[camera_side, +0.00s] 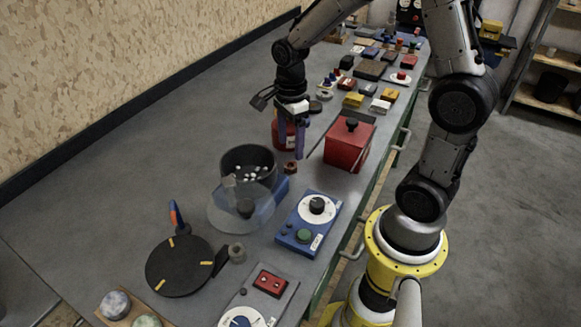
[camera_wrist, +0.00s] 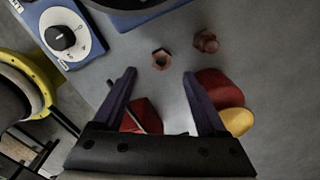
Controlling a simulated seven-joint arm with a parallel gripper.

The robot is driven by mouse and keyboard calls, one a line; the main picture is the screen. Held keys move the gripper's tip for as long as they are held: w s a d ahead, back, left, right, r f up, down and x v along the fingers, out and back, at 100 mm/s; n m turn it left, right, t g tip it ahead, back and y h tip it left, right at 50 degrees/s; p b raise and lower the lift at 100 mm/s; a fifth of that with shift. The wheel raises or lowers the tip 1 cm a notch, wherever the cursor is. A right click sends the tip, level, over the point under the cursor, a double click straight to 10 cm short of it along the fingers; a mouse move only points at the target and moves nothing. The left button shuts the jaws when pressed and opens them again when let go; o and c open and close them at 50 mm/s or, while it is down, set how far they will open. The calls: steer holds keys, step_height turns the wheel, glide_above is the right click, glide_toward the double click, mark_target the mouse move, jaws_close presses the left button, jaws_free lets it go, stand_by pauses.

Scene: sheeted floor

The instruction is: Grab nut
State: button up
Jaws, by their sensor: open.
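A reddish-brown hex nut (camera_wrist: 154,63) with a dark hole lies flat on the grey table, just beyond and between my fingertips in the wrist view. A second small reddish-brown piece (camera_wrist: 206,41), maybe a bolt or another nut, lies to its right. In the side view a small brown piece (camera_side: 291,168) sits on the table below my gripper (camera_side: 291,152); I cannot tell the two pieces apart there. My gripper (camera_wrist: 159,74) points down with its dark purple fingers apart and nothing between them.
A red box (camera_side: 343,148) stands right of my gripper and a red container (camera_side: 277,132) close behind its fingers. A dark pot (camera_side: 247,158) with white pieces, a clear lid (camera_side: 225,212) and a blue dial box (camera_side: 296,236) are nearer the camera. The table's left side is clear.

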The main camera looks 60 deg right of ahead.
mark_target(291, 165)
steer(key=shift+d+f, duration=0.1)
steer(key=shift+f, duration=3.1)
jaws_close()
